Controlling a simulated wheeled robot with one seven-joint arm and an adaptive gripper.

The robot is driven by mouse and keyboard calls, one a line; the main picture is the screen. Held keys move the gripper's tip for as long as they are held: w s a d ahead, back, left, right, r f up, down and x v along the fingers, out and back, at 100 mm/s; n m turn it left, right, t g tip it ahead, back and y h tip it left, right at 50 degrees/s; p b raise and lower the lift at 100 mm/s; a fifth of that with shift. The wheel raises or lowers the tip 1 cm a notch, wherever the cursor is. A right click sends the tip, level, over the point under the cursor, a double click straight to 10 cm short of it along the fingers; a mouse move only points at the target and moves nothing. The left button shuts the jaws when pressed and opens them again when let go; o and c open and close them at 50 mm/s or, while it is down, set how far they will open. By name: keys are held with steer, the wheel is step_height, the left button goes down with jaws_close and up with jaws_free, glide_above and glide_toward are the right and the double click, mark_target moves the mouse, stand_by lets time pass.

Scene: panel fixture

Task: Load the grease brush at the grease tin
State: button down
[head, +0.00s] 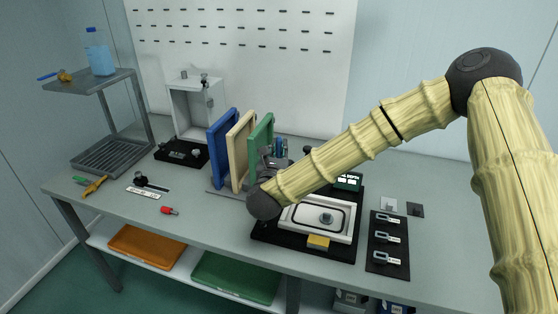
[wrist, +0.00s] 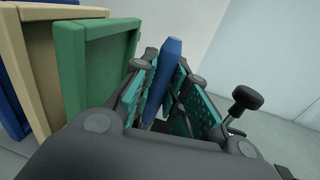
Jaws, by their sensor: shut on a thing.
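My gripper (wrist: 165,95) is shut on a blue handle, which I take to be the grease brush (wrist: 168,60). The handle stands up, slightly tilted, between the teal finger pads. The brush's lower end and bristles are hidden by the gripper. In the head view my gripper (head: 277,160) is just right of the green panel, partly behind my own wrist. A bit of blue (head: 284,147) shows at it there. I cannot make out the grease tin in either view; my arm covers part of the bench behind it.
Blue, cream and green panels (head: 262,135) stand upright close left of my gripper. A black knob (wrist: 245,98) is close to its right. A framed tray (head: 345,228) on a black mat lies in front. A red-tipped item (head: 170,211) lies on the left bench.

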steer(key=shift+f+b, duration=0.45)
steer(key=shift+f, duration=2.9)
steer(key=shift+s+f+b, duration=0.1)
steer(key=shift+f+b, duration=0.6)
steer(key=shift+b, duration=0.2)
stand_by(1.4)
steer(key=shift+r, duration=0.1)
steer(key=shift+r+p, duration=0.7)
steer(key=shift+r, duration=2.85)
